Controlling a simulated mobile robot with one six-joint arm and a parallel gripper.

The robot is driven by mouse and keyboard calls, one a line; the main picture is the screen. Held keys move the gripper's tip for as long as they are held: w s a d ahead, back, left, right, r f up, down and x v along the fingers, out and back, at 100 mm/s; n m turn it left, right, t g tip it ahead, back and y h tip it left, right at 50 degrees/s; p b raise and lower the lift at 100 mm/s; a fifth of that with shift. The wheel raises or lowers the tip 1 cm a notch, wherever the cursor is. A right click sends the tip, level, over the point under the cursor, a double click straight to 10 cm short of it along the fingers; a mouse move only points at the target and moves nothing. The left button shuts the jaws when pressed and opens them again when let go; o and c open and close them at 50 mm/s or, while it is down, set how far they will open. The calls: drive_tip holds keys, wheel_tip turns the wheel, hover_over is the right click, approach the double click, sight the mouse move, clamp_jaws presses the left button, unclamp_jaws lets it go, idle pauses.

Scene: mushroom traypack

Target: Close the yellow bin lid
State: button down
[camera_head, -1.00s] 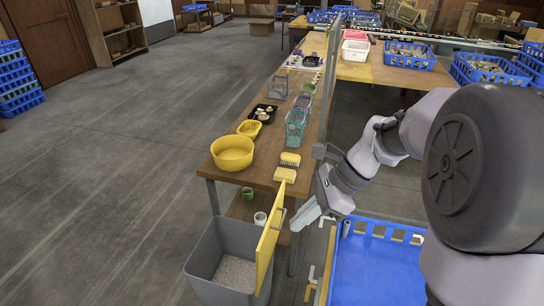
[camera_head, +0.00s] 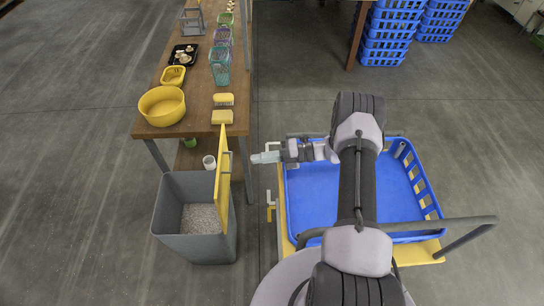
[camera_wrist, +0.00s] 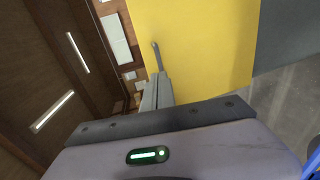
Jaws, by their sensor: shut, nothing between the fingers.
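The grey bin (camera_head: 190,248) stands open on the floor, with grey granular stuff inside. Its yellow lid (camera_head: 221,182) stands upright at the bin's right edge, seen nearly edge-on. A thin grey handle shows on the lid's right face. My gripper (camera_head: 256,157) is shut and empty, to the right of the lid near its upper part, with a small gap in the head view. In the wrist view the yellow lid (camera_wrist: 205,45) fills the upper middle, beyond my shut fingers (camera_wrist: 157,90). A thin grey rod rises just past the fingertips; whether they touch it I cannot tell.
A wooden table (camera_head: 205,120) stands behind the bin, bearing a yellow bowl (camera_head: 162,106), yellow-topped brushes (camera_head: 222,117) and baskets. A white cup (camera_head: 209,162) is below it. A blue crate (camera_head: 310,205) lies under my arm. Floor left of the bin is clear.

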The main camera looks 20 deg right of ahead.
drive_tip(key=b+x, duration=0.1)
drive_tip(key=x, duration=0.5)
drive_tip(key=shift+a, duration=0.15)
